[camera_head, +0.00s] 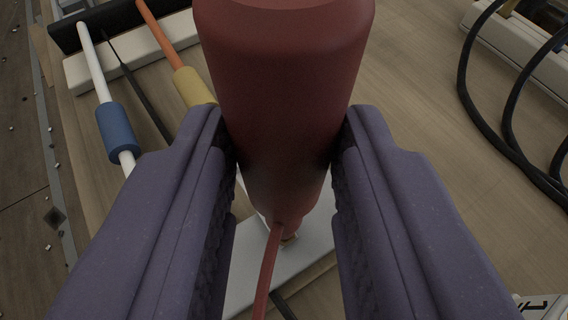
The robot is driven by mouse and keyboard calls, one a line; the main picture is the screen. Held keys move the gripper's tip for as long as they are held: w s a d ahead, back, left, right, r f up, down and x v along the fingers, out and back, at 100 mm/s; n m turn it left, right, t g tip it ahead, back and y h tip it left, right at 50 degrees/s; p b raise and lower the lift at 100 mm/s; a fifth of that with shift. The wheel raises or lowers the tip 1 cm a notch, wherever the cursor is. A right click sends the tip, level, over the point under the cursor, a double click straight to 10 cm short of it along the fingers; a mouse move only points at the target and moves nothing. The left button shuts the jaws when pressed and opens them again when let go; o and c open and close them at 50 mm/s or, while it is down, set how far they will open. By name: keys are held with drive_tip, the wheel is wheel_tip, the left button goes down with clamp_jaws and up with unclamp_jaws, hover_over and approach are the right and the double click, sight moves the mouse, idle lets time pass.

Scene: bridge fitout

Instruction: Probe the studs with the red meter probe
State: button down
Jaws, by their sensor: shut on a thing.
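My gripper (283,185) is shut on the red meter probe (285,90), with a purple finger on each side of its body. The probe's thick red body fills the upper middle of the view, and a thin red lead (268,270) runs from its narrow end toward the bottom edge. The probe's other end is out of view.
At the upper left, a white rod with a blue sleeve (116,130) and an orange rod with a yellow sleeve (192,87) lean over a pale bar (90,72). Black cables (465,80) loop at the right. The wooden surface (420,110) is bare between.

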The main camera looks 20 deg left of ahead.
wheel_tip(320, 180, up, 6)
drive_tip(key=p, duration=0.2)
drive_tip(key=shift+f+p, duration=0.2)
drive_tip(key=shift+p, duration=0.15)
